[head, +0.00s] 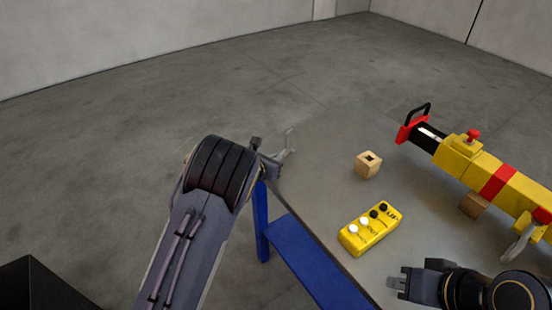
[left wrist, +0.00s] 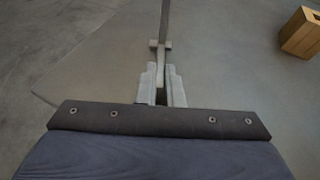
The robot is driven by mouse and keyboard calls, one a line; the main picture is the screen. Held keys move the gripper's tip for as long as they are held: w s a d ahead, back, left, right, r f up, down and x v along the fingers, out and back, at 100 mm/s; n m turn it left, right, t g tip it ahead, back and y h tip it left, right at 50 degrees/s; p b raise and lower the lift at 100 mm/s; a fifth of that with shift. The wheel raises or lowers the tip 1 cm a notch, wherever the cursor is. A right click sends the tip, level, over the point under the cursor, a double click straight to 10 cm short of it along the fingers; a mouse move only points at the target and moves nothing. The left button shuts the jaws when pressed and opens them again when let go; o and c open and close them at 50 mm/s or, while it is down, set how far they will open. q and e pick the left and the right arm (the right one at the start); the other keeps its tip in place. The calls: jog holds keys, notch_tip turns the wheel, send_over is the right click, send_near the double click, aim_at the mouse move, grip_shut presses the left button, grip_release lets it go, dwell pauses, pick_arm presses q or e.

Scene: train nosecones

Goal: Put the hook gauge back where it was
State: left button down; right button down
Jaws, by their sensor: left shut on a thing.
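My left gripper (left wrist: 161,88) is shut on a thin grey metal piece (left wrist: 164,40), which looks like the hook gauge. The piece has a narrow bar and a short crosspiece and points away from the fingers. In the head view, my left gripper (head: 280,160) is at the table's left edge, and the gauge (head: 289,138) shows only as a thin sliver. A small wooden block with a square hole in its top (head: 368,164) stands to the right, apart from the gripper. My right gripper (head: 398,283) is low over the near part of the table; its finger opening is unclear.
The grey table (head: 325,175) has blue legs. A yellow control box with black and white knobs (head: 370,229) lies near the front. A long yellow and red device (head: 485,170) with a black handle lies at the right on a wooden support (head: 473,205). The back left tabletop is clear.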

pick_arm(q)
jog(key=shift+f, duration=0.15)
jog(key=c, duration=1.6)
grip_release()
jog(key=shift+o, duration=0.2)
jog(key=shift+r, duration=0.35)
jog(key=b+v, duration=0.1)
jog(key=v, duration=1.1)
